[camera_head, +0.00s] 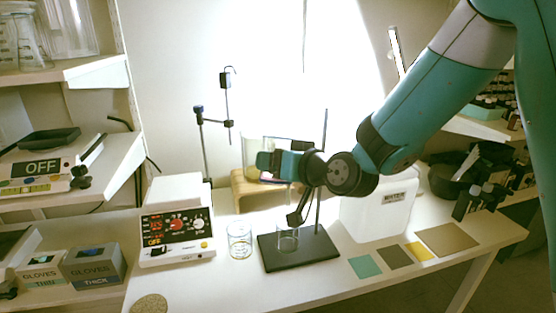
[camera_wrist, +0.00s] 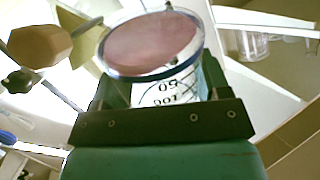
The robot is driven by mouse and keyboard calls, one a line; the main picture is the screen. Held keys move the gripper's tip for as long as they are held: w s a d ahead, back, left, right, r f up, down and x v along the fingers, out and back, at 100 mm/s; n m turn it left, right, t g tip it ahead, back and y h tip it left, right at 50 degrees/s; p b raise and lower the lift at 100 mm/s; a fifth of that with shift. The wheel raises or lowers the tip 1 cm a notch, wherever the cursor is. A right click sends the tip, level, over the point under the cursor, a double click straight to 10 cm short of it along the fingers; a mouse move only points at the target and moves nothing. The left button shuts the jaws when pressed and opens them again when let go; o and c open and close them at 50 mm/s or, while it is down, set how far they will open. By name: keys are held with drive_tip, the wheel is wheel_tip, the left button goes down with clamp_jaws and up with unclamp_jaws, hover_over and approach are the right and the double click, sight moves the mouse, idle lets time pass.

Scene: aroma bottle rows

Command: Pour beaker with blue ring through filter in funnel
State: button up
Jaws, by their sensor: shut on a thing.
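The beaker with the blue ring (camera_wrist: 155,50) is in the wrist view, with a blue band at its rim, pinkish contents and printed volume marks. My gripper (camera_wrist: 165,95) is shut around its side. In the head view my gripper (camera_head: 268,160) is raised above the bench, and the held beaker is partly hidden by it. Just below and to the right, a dark funnel (camera_head: 297,214) is held on a ring stand (camera_head: 325,150) with a black base (camera_head: 300,254). A clear glass beaker (camera_head: 287,240) stands on that base under the funnel. The filter inside the funnel cannot be made out.
Another clear beaker (camera_head: 239,241) stands left of the base. A hot plate device (camera_head: 176,226) is further left, with glove boxes (camera_head: 95,265) beyond. A white container (camera_head: 378,208) stands right of the stand. Coloured squares (camera_head: 393,257) lie at the front right.

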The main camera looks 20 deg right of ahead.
sight(281, 139)
drive_tip(key=shift+m+g, duration=0.8)
drive_tip(key=shift+g, duration=0.1)
drive_tip(key=shift+w+d+r+p, duration=0.2)
drive_tip(key=shift+r+p, duration=0.45)
drive_tip(key=shift+p, duration=0.75)
drive_tip(key=shift+w+d+r+p, duration=0.1)
drive_tip(key=shift+w+r+p, duration=0.35)
drive_tip(key=shift+p, duration=1)
drive_tip(key=shift+w+d+r+p, duration=0.1)
drive_tip(key=shift+r+p, duration=0.7)
drive_tip(key=shift+p, duration=0.6)
drive_tip(key=shift+w+f+m+g+p, duration=0.1)
drive_tip(key=shift+f+m+g+p, duration=0.3)
drive_tip(key=shift+p, duration=1.1)
drive_tip(key=shift+r+m+g+y+p, duration=0.3)
drive_tip(key=shift+r+m+g+p, duration=0.35)
drive_tip(key=shift+p, duration=1.45)
drive_tip(key=shift+f+m+g+p, duration=0.35)
drive_tip(key=shift+g+p, duration=0.3)
drive_tip(key=shift+p, duration=0.6)
drive_tip(key=shift+d+r+m+g+y+p, duration=0.1)
drive_tip(key=shift+r+m+g+y+p, duration=0.4)
drive_tip(key=shift+p, duration=0.75)
drive_tip(key=shift+w+d+f, duration=0.1)
drive_tip(key=shift+w+f, duration=0.05)
drive_tip(key=shift+w, duration=0.15)
drive_tip(key=shift+w+d+f+g, duration=0.1)
drive_tip(key=shift+w+d+g, duration=0.1)
drive_tip(key=shift+g, duration=0.1)
